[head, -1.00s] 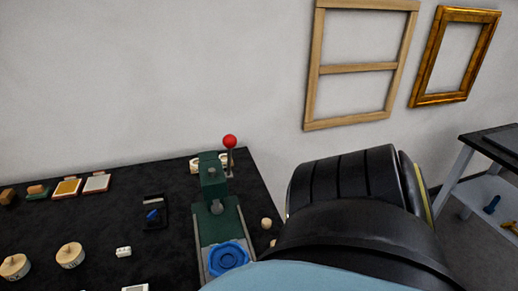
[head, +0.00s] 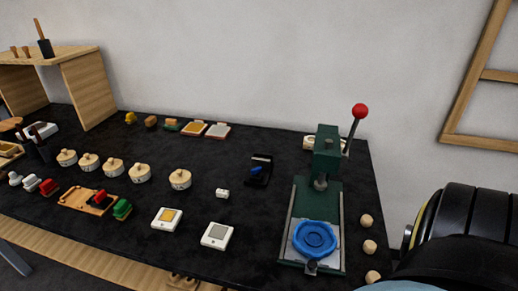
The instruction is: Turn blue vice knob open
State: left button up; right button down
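A small black device (head: 262,180) lies on the black table, left of a green press, with a small blue part (head: 257,169) on it; it is too small to tell whether this is the vice knob. A larger round blue piece (head: 315,240) with a ridged rim sits on the base of the green press (head: 326,158), between two rails. Neither gripper is in view. Only a black and blue section of my own arm shows at the lower right, apart from the press.
The press has a lever with a red ball (head: 360,111). Several wooden balls (head: 369,247) lie to its right. Two white square devices (head: 217,236), a small white block (head: 222,194) and several round wooden pieces (head: 180,179) are at left. A wooden shelf (head: 88,88) stands far left.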

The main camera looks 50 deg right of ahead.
aim_at(256, 172)
jog(key=z, duration=1.45)
